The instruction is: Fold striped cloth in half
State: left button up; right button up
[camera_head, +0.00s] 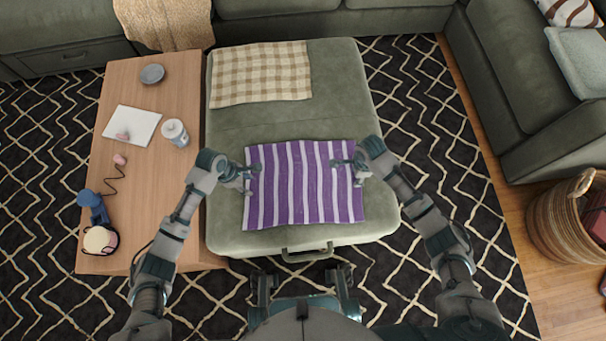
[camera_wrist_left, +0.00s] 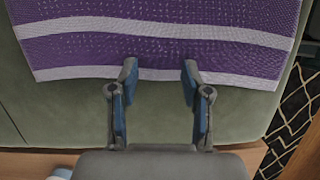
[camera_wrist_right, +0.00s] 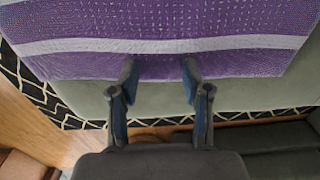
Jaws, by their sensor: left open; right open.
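The purple and white striped cloth (camera_head: 303,190) lies flat and spread out on the green ottoman (camera_head: 265,130), near its front edge. My left gripper (camera_head: 248,180) is open at the cloth's left edge. In the left wrist view its fingertips (camera_wrist_left: 158,72) are apart over the white border stripe of the cloth (camera_wrist_left: 160,45). My right gripper (camera_head: 352,168) is open at the cloth's right edge. In the right wrist view its fingertips (camera_wrist_right: 158,70) are apart over the purple edge of the cloth (camera_wrist_right: 150,25). Whether the fingertips touch the cloth cannot be told.
A beige checkered cloth (camera_head: 262,74) lies at the ottoman's back left. A wooden table (camera_head: 150,210) on the left holds a white jar (camera_head: 174,131), a grey dish (camera_head: 152,74), a paper (camera_head: 128,125) and a blue item (camera_head: 91,203). A woven basket (camera_head: 560,225) stands at right.

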pick_arm(q)
jog(key=shift+s+d+f, duration=0.1)
jog(key=shift+d+f, duration=0.05)
jog(key=shift+d, duration=0.05)
jog(key=shift+c, duration=0.4)
pick_arm(e)
jog(key=shift+s+d+f, duration=0.1)
jog(key=shift+d+f, duration=0.1)
jog(key=shift+f, duration=0.05)
jog(key=shift+c, duration=0.4)
pick_arm(q)
jog(key=c, duration=0.4)
pick_arm(e)
jog(key=c, duration=0.4)
pick_arm(q)
jog(key=shift+a, duration=0.15)
jog(key=c, duration=0.4)
pick_arm(e)
jog(key=shift+a, duration=0.1)
jog(key=c, duration=0.4)
pick_arm(q)
jog(key=shift+a+f, duration=0.1)
grip_shut()
pick_arm(e)
jog(key=shift+s+a, duration=0.1)
grip_shut()
pick_arm(q)
jog(key=shift+s, duration=0.1)
